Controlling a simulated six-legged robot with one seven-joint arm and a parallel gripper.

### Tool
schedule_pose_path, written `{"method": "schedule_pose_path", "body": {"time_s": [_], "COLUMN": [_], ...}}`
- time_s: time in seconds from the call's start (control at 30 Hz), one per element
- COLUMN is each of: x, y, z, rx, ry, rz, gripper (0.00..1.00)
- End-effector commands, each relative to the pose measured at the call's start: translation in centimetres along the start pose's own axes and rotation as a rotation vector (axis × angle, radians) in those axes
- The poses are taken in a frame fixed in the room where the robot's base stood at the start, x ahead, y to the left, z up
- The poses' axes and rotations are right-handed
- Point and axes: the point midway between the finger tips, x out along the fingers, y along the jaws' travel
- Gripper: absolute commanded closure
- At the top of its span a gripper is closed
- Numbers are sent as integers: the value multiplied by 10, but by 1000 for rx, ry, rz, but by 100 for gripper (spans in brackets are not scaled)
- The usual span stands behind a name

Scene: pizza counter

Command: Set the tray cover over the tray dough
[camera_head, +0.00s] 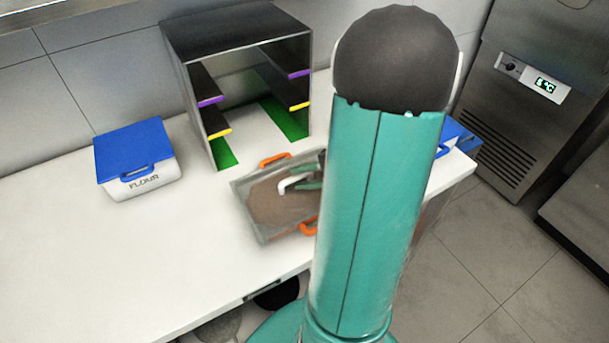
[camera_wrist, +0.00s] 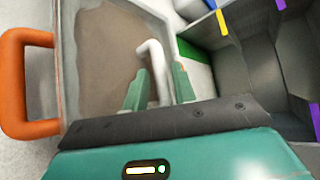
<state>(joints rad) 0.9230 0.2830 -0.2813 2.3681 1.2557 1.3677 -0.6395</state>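The tray (camera_head: 242,196) is a grey, see-through-looking box with orange handles on the counter, and brown dough (camera_head: 270,203) fills it. In the wrist view the dough (camera_wrist: 105,50) lies behind the tray's pale wall (camera_wrist: 68,60). A bent white handle (camera_head: 290,183) stands over the dough; it looks like the handle of a clear tray cover, whose edges I cannot make out. My gripper (camera_head: 308,180) is low over the tray. In the wrist view its green fingers (camera_wrist: 160,82) stand apart on either side of the white handle (camera_wrist: 151,50); whether they press on it is unclear.
A flour box (camera_head: 140,185) with a blue lid stands at the left. An open dark rack (camera_head: 205,100) with purple- and yellow-edged shelves stands behind the tray. A blue-lidded box (camera_head: 452,138) is partly hidden behind my arm. The counter's front left (camera_head: 130,265) is clear.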

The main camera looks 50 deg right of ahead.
Motion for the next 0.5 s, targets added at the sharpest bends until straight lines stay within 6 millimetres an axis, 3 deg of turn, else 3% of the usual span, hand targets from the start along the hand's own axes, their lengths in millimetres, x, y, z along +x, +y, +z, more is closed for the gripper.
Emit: {"method": "schedule_pose_path", "body": {"time_s": [0.33, 0.5], "x": [-2, -22], "y": [0, 0], "z": [0, -1], "rx": [1, 0], "ry": [1, 5], "rz": [1, -1], "gripper": [61, 61]}}
